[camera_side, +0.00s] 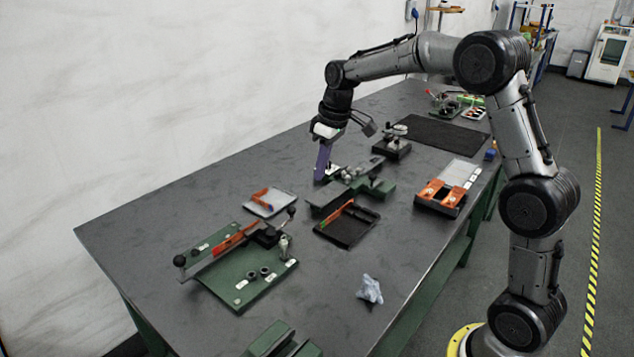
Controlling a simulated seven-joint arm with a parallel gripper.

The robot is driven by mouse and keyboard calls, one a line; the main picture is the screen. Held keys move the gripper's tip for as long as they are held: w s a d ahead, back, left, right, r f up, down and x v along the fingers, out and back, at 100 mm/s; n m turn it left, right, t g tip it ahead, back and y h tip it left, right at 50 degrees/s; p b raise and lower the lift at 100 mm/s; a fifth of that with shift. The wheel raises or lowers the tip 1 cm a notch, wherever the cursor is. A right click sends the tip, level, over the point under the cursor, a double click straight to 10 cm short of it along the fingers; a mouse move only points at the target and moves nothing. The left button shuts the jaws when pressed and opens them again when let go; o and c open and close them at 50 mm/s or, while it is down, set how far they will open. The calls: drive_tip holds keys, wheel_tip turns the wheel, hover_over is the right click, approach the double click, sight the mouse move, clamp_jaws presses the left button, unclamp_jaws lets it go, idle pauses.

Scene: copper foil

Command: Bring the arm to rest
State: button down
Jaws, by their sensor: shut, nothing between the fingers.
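My gripper (321,172) hangs from my bent arm with its purple fingers pointing down. It is shut and holds nothing. The fingertips are close to the left end of a green fixture (372,187) in the middle of the dark bench (150,225). I cannot tell whether they touch anything there.
A green board with an orange-edged lever (225,283) lies at the front left. Near the fixture are a small tray (285,200), a black tray (345,238) and an orange-and-black holder (437,197). A crumpled cloth (369,289) lies near the front edge. A black mat (440,134) lies behind.

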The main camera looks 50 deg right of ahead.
drive_tip(key=shift+r, duration=0.35)
drive_tip(key=s+a+r+n+t, duration=0.1)
drive_tip(key=s+a+r+t, duration=0.1)
drive_tip(key=s+a+r, duration=0.35)
drive_tip(key=s+a+r+t, duration=0.1)
drive_tip(key=s+a+r, duration=0.1)
drive_tip(key=s+r, duration=0.55)
drive_tip(key=s+a+f+m, duration=0.1)
drive_tip(key=s+f, duration=0.4)
drive_tip(key=s, duration=0.3)
drive_tip(key=s+a+f+m, duration=0.1)
drive_tip(key=s+f, duration=0.4)
drive_tip(key=s, duration=0.4)
drive_tip(key=shift+s+f+m, duration=0.3)
drive_tip(key=shift+m, duration=0.1)
drive_tip(key=shift+a, duration=0.1)
